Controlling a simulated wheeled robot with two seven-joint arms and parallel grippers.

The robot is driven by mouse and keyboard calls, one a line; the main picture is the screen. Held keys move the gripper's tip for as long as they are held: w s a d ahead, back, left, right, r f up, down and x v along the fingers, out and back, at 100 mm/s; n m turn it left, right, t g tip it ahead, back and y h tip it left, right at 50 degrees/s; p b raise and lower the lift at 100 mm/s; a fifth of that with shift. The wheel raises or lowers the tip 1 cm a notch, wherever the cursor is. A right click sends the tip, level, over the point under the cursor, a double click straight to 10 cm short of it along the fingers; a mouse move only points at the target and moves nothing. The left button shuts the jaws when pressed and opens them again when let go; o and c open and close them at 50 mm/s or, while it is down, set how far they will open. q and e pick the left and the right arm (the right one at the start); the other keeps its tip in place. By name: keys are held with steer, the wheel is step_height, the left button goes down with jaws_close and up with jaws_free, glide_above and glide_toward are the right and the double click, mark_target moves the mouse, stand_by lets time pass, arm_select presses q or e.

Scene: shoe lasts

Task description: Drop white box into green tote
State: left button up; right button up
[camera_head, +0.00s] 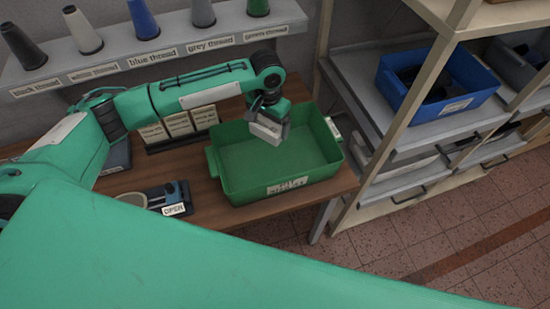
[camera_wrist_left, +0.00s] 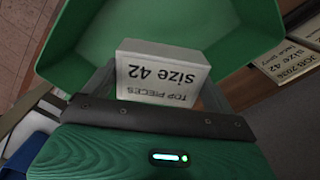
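The white box (camera_wrist_left: 163,75), labelled "TOP PIECES size 42", sits between the fingers of my left gripper (camera_wrist_left: 160,95) in the left wrist view. In the head view my left gripper (camera_head: 268,122) holds the white box (camera_head: 266,131) over the green tote (camera_head: 232,190), near its back wall. The box appears to be at or above rim height, and the tote floor beneath it looks empty. The tote stands on the brown table and its wall also fills the top of the left wrist view (camera_wrist_left: 250,20). My right gripper is not visible.
A thread shelf (camera_head: 170,58) with several cones runs along the wall behind. A rack with a blue bin (camera_head: 435,90) stands right.

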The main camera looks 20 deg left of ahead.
arm_select(q)
steer(key=shift+o, duration=0.7)
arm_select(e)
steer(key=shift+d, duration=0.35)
arm_select(q)
steer(key=shift+r, duration=0.1)
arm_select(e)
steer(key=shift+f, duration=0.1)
arm_select(q)
steer(key=shift+r, duration=0.35)
step_height(320, 180, up, 13)
steer(key=b, duration=0.4)
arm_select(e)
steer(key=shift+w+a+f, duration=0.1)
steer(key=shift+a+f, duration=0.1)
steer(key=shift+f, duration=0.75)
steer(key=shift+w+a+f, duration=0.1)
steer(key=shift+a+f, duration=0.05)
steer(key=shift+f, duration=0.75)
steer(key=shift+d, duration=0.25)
arm_select(q)
steer(key=shift+f, duration=0.1)
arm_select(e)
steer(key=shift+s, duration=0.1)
